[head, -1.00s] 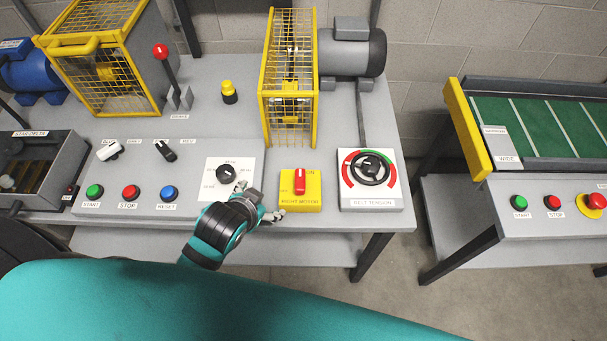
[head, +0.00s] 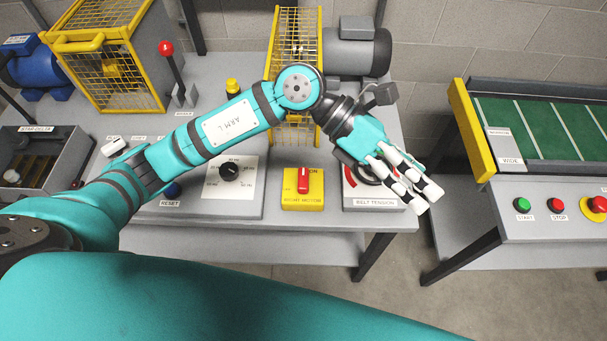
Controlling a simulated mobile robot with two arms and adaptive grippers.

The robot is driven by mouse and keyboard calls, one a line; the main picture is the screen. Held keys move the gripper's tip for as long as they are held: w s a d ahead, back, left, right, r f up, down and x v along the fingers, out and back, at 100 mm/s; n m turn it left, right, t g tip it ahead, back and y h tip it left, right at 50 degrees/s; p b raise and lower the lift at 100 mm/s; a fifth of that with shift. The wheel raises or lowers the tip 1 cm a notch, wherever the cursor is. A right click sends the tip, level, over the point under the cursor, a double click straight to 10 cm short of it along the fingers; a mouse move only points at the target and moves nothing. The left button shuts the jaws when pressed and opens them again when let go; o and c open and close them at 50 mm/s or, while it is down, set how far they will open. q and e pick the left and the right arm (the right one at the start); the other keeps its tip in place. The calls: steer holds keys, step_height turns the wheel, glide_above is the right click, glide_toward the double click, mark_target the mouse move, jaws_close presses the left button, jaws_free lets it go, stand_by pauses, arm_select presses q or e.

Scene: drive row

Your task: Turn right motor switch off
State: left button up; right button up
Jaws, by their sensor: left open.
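The right motor switch is a red handle (head: 303,181) on a yellow plate (head: 291,203) at the front of the grey table. The handle stands upright, its white mark toward the top, near the "ON" label; the opposite label is too small to read. My left gripper (head: 409,186) is open and empty. It hangs over the belt tension panel, to the right of the switch and apart from it. My left arm crosses above the table behind the switch and leaves the switch in clear view. My right gripper is not in view.
The belt tension panel (head: 372,204) is mostly hidden under my left gripper. A black dial (head: 229,171) on a white plate sits left of the switch. A yellow cage (head: 296,131) stands behind. A gap separates this table from the conveyor table (head: 500,222) at right.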

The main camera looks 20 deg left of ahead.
arm_select(q)
steer(key=w+a+f+m+t+y, duration=0.15)
steer(key=w+a+f+y, duration=0.25)
steer(key=a+f+y, duration=0.4)
steer(key=r+t+y, duration=0.1)
steer(key=t+y, duration=0.1)
steer(key=y, duration=0.3)
glide_above(303, 178)
step_height(303, 178, down, 16)
steer(key=p, duration=0.4)
steer(key=shift+r, duration=0.25)
steer(key=shift+f, duration=0.65)
steer(key=c, duration=1.2)
